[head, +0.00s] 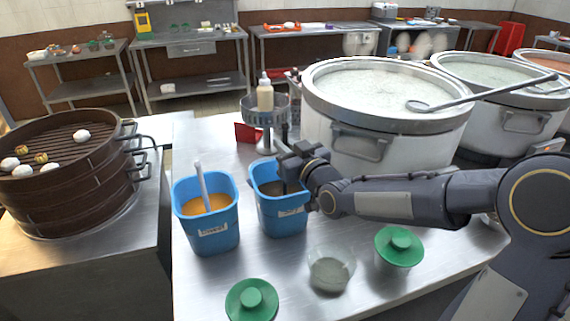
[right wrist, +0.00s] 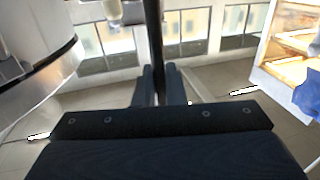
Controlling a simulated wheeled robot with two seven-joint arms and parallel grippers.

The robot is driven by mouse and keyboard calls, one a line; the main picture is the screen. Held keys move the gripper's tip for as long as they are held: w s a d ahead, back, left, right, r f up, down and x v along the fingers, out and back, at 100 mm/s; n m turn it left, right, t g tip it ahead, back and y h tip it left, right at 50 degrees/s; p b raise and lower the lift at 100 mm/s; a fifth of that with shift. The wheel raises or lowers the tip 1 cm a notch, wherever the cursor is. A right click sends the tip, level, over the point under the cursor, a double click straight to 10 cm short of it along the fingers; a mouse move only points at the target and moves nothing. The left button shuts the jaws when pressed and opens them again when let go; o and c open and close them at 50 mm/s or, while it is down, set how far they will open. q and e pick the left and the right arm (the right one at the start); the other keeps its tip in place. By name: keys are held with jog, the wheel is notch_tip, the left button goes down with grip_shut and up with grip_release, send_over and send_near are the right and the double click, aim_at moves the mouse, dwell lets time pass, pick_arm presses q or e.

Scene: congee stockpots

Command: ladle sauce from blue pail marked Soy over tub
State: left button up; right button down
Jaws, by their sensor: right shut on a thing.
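Two blue pails stand side by side on the steel table in the head view. The right pail (head: 282,217) holds something dark and has a pale label, too small to read surely. My right gripper (head: 302,160) is at this pail's rim, shut on a dark upright ladle handle, which shows between the fingers (right wrist: 159,88) in the right wrist view as a dark rod (right wrist: 154,35). The ladle's bowl is hidden. An open clear tub (head: 330,270) stands in front of the pails, to the right. My left gripper is out of view.
The left blue pail (head: 207,236) holds orange sauce and a pale handle. A green-lidded tub (head: 398,250) and a loose green lid (head: 251,300) flank the open tub. A large stockpot (head: 385,120) stands behind my right arm. A steamer (head: 70,190) is at left.

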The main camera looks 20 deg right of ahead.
aim_at(287, 129)
notch_tip(287, 129, up, 5)
jog(key=shift+f, duration=0.1)
notch_tip(287, 129, up, 11)
jog(key=p, duration=0.6)
